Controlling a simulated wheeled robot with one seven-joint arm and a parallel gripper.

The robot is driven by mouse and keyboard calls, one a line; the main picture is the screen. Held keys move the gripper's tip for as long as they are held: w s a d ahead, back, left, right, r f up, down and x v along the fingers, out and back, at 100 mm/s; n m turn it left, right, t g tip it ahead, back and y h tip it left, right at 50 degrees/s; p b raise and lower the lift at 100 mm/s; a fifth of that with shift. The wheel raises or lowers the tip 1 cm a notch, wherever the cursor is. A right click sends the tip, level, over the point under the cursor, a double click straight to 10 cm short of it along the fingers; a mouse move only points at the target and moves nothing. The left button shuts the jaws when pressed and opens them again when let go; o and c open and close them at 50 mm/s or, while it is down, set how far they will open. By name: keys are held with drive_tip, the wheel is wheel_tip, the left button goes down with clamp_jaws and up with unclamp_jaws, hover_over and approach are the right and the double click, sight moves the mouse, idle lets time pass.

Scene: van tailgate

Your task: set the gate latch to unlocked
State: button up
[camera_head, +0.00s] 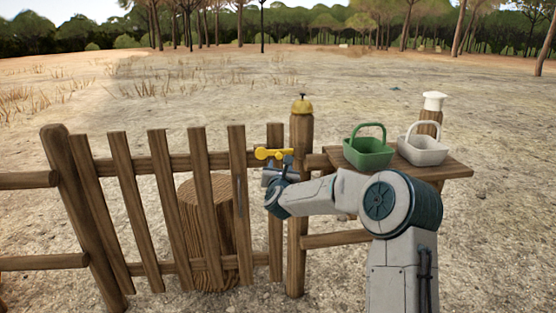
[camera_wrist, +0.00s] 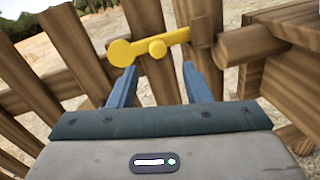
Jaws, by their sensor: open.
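The yellow gate latch (camera_head: 273,154) is a bar with a round end, set near the top of the wooden gate (camera_head: 161,165) by the gate post (camera_head: 301,135). In the wrist view the latch bar (camera_wrist: 150,46) spans from the gate slats toward the post, with a round knob near its middle. My gripper (camera_wrist: 157,70) is open, its two blue fingers pointing at the latch. The latch lies just beyond the fingertips. In the head view my gripper (camera_head: 279,167) is right below and in front of the latch, and partly hidden by my wrist.
A wooden shelf (camera_head: 450,167) right of the post holds a green basket (camera_head: 368,152) and a white basket (camera_head: 421,151). A yellow bell (camera_head: 302,106) tops the post. A tree stump (camera_head: 213,220) stands behind the slats. Open ground lies beyond.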

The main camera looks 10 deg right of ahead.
sight(279, 157)
drive_tip(key=shift+w+d, duration=0.25)
drive_tip(key=shift+w, duration=1.7)
drive_tip(key=shift+w+d, duration=0.2)
drive_tip(key=shift+w, duration=1.7)
clamp_jaws()
